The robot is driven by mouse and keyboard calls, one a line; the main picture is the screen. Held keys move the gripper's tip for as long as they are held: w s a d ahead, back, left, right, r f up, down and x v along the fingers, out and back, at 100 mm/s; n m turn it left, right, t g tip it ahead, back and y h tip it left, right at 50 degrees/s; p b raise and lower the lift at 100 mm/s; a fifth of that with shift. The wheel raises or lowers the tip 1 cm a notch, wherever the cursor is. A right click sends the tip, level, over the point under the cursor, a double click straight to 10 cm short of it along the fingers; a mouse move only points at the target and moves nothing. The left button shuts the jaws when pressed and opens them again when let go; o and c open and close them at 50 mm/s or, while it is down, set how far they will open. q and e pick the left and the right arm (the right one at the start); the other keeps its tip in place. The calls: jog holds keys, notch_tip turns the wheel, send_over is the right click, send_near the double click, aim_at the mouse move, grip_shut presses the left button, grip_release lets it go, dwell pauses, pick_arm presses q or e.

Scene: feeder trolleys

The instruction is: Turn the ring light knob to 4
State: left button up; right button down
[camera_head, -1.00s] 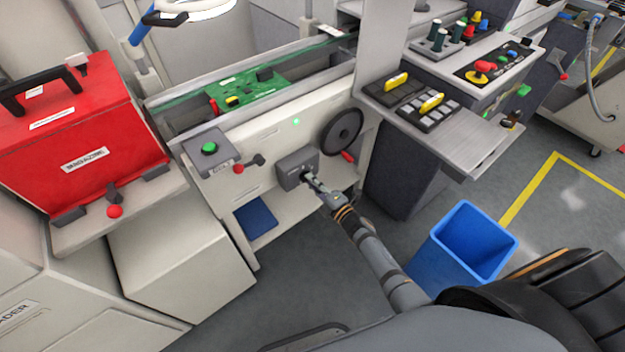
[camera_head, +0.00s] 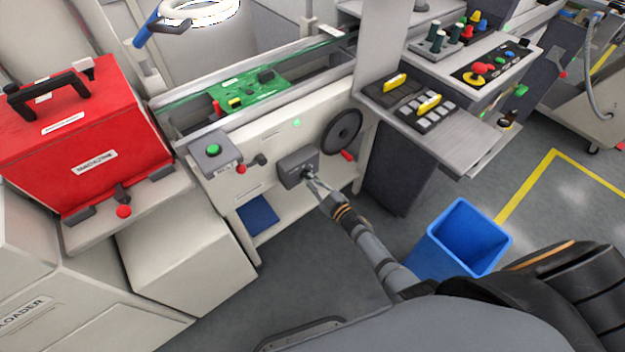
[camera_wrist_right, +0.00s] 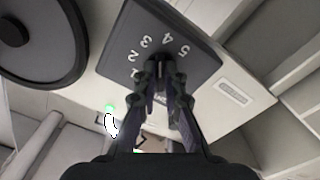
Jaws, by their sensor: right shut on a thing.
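The ring light knob (camera_wrist_right: 159,70) is a small dark knob on a dark grey box (camera_head: 290,176) on the front of the cream machine. Its box face (camera_wrist_right: 195,62) carries white numerals 1 to 5 around the knob in the right wrist view. My right gripper (camera_wrist_right: 160,78) is shut on the knob, its fingers on either side. It also shows at the box in the head view (camera_head: 309,177). The fingers cover much of the knob, so I cannot tell which number it points at. The white ring light (camera_head: 200,10) is at the top. My left gripper is not in view.
A black handwheel (camera_head: 342,132) with a red handle is right of the knob box. A green-button box (camera_head: 213,152) and a red-tipped lever are to its left. A blue bin (camera_head: 462,240) stands on the floor at right. A red magazine (camera_head: 85,140) is at left.

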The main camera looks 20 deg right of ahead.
jog(key=shift+f+m, duration=0.1)
jog(key=shift+m, duration=1.1)
jog(key=c, duration=1.4)
grip_release()
jog(key=shift+c, duration=0.2)
jog(key=v, duration=1.2)
